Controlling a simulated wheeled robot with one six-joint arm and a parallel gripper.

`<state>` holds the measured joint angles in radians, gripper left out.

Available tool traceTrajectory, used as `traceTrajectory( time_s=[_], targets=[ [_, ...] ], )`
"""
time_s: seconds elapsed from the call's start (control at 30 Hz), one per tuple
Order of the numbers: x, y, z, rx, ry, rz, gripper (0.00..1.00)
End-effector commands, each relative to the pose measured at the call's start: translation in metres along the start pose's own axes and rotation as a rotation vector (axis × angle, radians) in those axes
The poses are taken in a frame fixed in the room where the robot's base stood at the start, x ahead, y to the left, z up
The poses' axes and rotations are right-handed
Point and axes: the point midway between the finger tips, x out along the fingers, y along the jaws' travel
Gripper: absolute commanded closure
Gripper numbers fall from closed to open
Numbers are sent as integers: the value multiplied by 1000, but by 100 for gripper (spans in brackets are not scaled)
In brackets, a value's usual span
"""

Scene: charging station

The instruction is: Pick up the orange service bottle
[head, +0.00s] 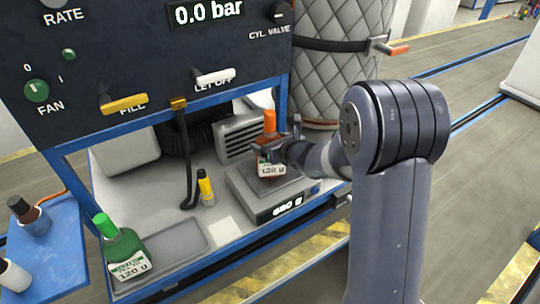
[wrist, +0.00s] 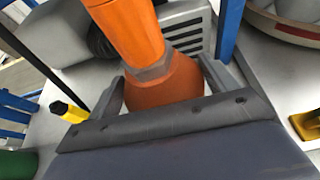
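The orange service bottle (head: 268,156) stands upright over the plate of the scale (head: 262,197), with a white "120 g" label on its front. Its orange cap and shoulder fill the middle of the wrist view (wrist: 155,75). My gripper (head: 276,146) reaches it from the right, just below the cap. In the wrist view my gripper's fingers (wrist: 165,85) lie close against both sides of the bottle, with no clear gap. The bottle's lower body is hidden in the wrist view. The scale's display is lit and seems to read 680 g.
A yellow-and-black marker-like object (head: 206,188) stands left of the scale. The control panel (head: 150,55) overhangs the shelf; a blue post (head: 282,95) and quilted cylinder (head: 330,60) are close behind my gripper.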

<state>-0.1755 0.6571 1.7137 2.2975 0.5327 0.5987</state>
Motion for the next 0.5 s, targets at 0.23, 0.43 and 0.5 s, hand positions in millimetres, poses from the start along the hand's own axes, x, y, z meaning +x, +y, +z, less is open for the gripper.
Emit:
traceTrajectory(
  time_s=[0.23, 0.43, 0.5],
  targets=[
    [0, 0, 0, 0, 0, 0, 40],
    [0, 0, 0, 0, 0, 0, 56],
    [0, 0, 0, 0, 0, 0, 62]
  ],
)
